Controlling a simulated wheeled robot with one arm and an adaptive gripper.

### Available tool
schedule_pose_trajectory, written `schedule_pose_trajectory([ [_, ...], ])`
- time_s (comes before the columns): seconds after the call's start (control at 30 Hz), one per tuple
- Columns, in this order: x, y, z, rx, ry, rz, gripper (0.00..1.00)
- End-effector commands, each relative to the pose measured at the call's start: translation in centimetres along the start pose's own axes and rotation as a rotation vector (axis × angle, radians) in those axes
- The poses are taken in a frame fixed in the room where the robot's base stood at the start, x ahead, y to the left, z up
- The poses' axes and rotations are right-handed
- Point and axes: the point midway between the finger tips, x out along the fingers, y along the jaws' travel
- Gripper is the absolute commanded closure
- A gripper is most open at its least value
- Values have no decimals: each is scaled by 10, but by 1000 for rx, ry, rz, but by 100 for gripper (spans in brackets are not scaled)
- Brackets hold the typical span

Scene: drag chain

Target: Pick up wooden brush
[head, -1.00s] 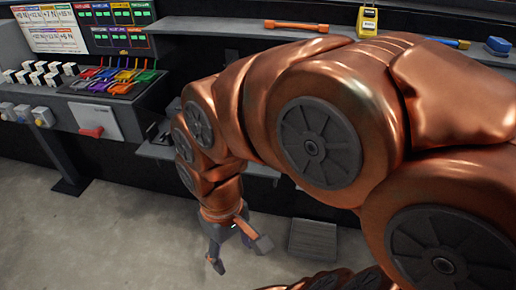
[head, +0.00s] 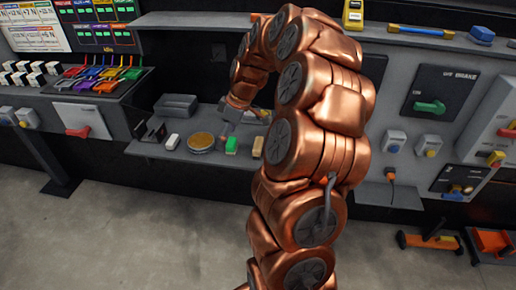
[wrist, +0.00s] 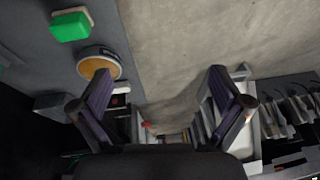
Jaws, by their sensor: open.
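A small tan block (head: 258,147) on the lower shelf, partly beside my arm, may be the wooden brush; I cannot tell its bristles. A green block with a pale tan edge (head: 231,145) lies just left of it and also shows at the top left of the wrist view (wrist: 70,25). My gripper (head: 232,113) is over the back of this shelf, behind the green block. In the wrist view my gripper (wrist: 159,74) is open, its fingers wide apart with nothing held between them.
A round tan-topped dish (head: 201,141), a white block (head: 172,141) and a grey box (head: 177,105) share the lower shelf (head: 190,155). The upper shelf (head: 195,20) overhangs behind. A blue-handled tool (head: 418,31) lies up right. Floor in front is clear.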

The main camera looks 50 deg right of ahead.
Motion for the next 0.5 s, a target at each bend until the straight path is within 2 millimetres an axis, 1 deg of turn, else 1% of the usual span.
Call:
schedule_pose_trajectory([
  [0.03,2,25,14,3,15,14,0],
  [0.1,3,53,33,-12,33,35,0],
  [0.2,4,89,61,-27,48,68,0],
  [0.3,7,113,87,-37,55,91,0],
  [0.4,6,130,105,-46,56,113,0],
  [0.5,7,137,114,-51,56,122,0],
])
